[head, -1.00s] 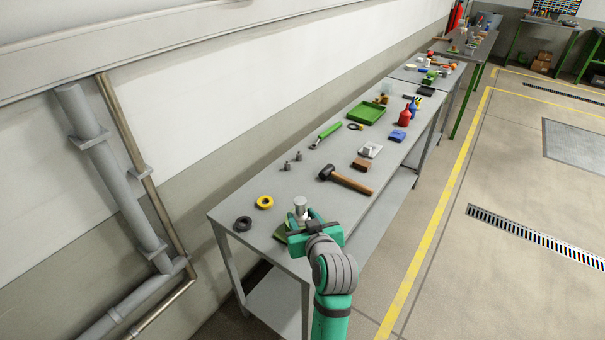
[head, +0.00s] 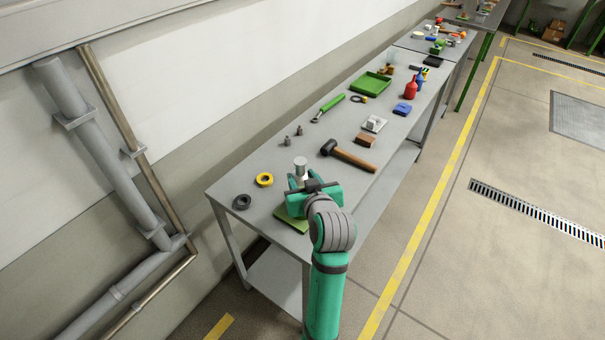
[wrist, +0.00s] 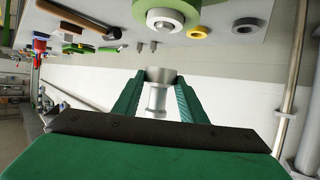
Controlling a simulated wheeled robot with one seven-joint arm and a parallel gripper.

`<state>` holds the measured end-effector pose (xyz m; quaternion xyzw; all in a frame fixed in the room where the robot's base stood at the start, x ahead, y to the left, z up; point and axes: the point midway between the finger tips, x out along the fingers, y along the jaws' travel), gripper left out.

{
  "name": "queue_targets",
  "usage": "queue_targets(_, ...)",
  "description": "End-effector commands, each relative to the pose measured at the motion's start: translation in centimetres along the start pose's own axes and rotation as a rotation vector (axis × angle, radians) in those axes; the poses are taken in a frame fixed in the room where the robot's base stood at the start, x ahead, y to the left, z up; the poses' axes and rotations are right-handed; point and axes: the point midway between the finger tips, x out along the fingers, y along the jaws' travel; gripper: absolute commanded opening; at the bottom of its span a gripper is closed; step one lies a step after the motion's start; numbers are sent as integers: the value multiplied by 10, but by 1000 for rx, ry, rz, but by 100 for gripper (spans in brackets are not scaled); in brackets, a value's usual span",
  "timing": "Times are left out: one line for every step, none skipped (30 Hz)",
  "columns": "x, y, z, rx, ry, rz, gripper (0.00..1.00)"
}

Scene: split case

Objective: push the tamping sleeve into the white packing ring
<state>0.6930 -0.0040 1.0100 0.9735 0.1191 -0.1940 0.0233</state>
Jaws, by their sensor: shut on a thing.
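The tamping sleeve (wrist: 157,97) is a silver, spool-like metal piece with a wider end. My gripper (wrist: 156,100) is shut on it, with green fingers on either side. In the head view, the sleeve (head: 300,164) stands up out of my gripper (head: 302,182), over the near end of the bench. The white packing ring (wrist: 165,18) shows at the top of the wrist view, set in a round green holder (wrist: 188,8). The sleeve is apart from the ring there. In the head view my gripper and wrist hide the ring; part of a green plate (head: 288,219) shows beside them.
On the grey bench (head: 222,192) lie a black ring (head: 242,202), a yellow ring (head: 264,180), two small metal pieces (head: 294,136) and a hammer (head: 352,157). A green tray (head: 369,87) and bottles stand farther back. Pipes (head: 105,155) run along the wall at left.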

Motion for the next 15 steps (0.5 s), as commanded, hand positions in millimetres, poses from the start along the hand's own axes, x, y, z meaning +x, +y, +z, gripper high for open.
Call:
queue_targets(1, 2, 5, 2, -2, 3, 14)
queue_targets(2, 3, 8, 3, -2, 4, 14)
queue_targets(3, 4, 11, 3, -2, 5, 14)
queue_targets(4, 4, 13, 3, -1, 6, 14)
queue_targets(5, 4, 15, 2, -1, 6, 14)
queue_targets(6, 4, 19, 2, -1, 6, 14)
queue_targets(7, 4, 21, 2, -2, 6, 14)
queue_targets(8, 4, 23, 2, -1, 5, 14)
queue_targets(9, 3, 25, 2, 0, 5, 14)
queue_targets(10, 3, 27, 2, 0, 4, 14)
queue_targets(11, 3, 29, 2, 0, 4, 14)
queue_targets(12, 2, 31, 2, -1, 3, 14)
queue_targets(13, 2, 33, 1, -1, 3, 14)
queue_targets(13, 2, 34, 1, -1, 2, 14)
queue_targets(14, 2, 35, 1, 0, 2, 14)
